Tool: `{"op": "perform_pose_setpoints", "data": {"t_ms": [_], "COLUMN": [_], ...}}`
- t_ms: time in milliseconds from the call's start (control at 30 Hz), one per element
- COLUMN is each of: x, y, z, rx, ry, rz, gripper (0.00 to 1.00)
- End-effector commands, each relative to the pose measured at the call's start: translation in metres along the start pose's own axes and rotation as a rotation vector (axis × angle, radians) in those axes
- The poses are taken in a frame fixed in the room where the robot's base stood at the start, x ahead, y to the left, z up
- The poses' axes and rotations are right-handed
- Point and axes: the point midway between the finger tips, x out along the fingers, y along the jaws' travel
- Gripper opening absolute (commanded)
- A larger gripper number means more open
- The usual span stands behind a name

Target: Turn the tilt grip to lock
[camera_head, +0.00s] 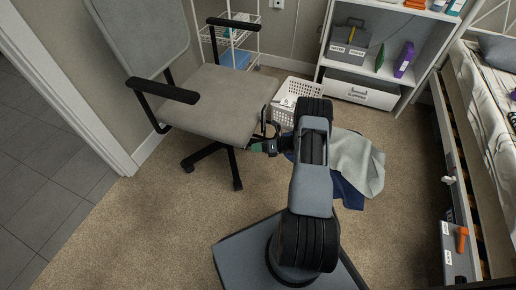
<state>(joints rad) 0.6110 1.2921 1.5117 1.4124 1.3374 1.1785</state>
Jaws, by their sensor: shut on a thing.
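The grey office chair (226,98) stands left of my arm on the carpet, with black armrests and a black star base. A small dark grip with a green part (257,148) shows below the seat's front right corner; I take it to be the tilt grip. My gripper (268,143), small and dark, is at this grip and shut on it. My arm reaches over from the right and hides part of the area. The grip's exact angle and any lock marking are too small to read.
A white basket (293,93) stands behind my gripper. A grey-green cloth (357,160) and a dark blue cloth (348,193) lie on the floor right of my arm. A shelf unit (400,45) and a bed (486,115) stand farther right. Carpet is clear at lower left.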

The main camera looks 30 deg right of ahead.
Motion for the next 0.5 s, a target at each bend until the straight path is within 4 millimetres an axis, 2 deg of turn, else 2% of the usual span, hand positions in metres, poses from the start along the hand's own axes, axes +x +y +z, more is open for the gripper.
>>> {"op": "perform_pose_setpoints", "data": {"t_ms": [433, 467, 500], "x": [0.0, 0.0, 0.0], "y": [-0.0001, -0.0001, -0.0001], "z": [-0.0001, -0.0001, -0.0001], "rx": [0.01, 0.01, 0.01], "ry": [-0.001, -0.001, -0.001], "rz": [0.003, 0.003, 0.003], "gripper": [0.29, 0.54, 0.58]}}
